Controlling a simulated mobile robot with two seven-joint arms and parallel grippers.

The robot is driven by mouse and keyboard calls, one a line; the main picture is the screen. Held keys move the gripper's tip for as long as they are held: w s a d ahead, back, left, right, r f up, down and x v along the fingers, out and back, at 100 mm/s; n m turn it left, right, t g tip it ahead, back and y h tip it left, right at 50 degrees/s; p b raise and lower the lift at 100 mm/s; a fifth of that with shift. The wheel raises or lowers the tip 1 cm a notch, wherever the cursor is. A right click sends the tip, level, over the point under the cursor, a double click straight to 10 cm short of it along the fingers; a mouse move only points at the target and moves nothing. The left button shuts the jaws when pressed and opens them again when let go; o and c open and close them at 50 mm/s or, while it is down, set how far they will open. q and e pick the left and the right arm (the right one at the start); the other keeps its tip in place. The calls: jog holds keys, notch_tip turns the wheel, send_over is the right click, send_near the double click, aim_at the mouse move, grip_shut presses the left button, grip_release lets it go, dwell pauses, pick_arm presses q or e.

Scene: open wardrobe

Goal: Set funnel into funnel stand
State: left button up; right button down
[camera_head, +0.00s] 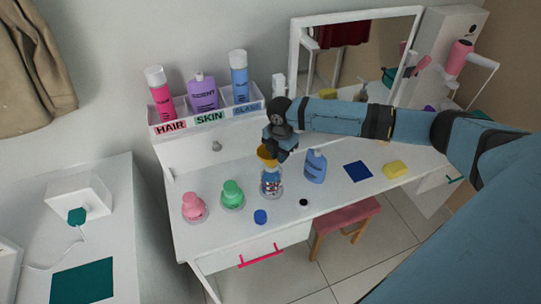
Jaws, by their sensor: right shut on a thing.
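A yellow-orange funnel (266,154) is in my right gripper (276,150) in the head view. The gripper is shut on it above the white dressing table, and its dark fingers hide part of the funnel. Directly below is a clear container (270,188) with blue and red inside. I cannot tell whether the funnel touches it. I cannot pick out a funnel stand with certainty. My left gripper is not in view.
A pink bottle (194,207) and a green bottle (231,195) stand left of the container, a blue bottle (315,167) right of it. Blue (260,217) and black (304,202) caps lie in front. A labelled rack (208,118) and mirror (294,45) are behind.

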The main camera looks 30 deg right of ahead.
jog(key=shift+s+r+p, duration=0.1)
jog(key=shift+r+p, duration=0.5)
jog(key=shift+r, duration=0.1)
jog(key=shift+r+p, duration=0.45)
notch_tip(320, 180, up, 3)
jog(key=p, duration=0.3)
jog(key=shift+f, duration=0.1)
jog(key=shift+r+p, duration=0.7)
jog(key=shift+r, duration=0.4)
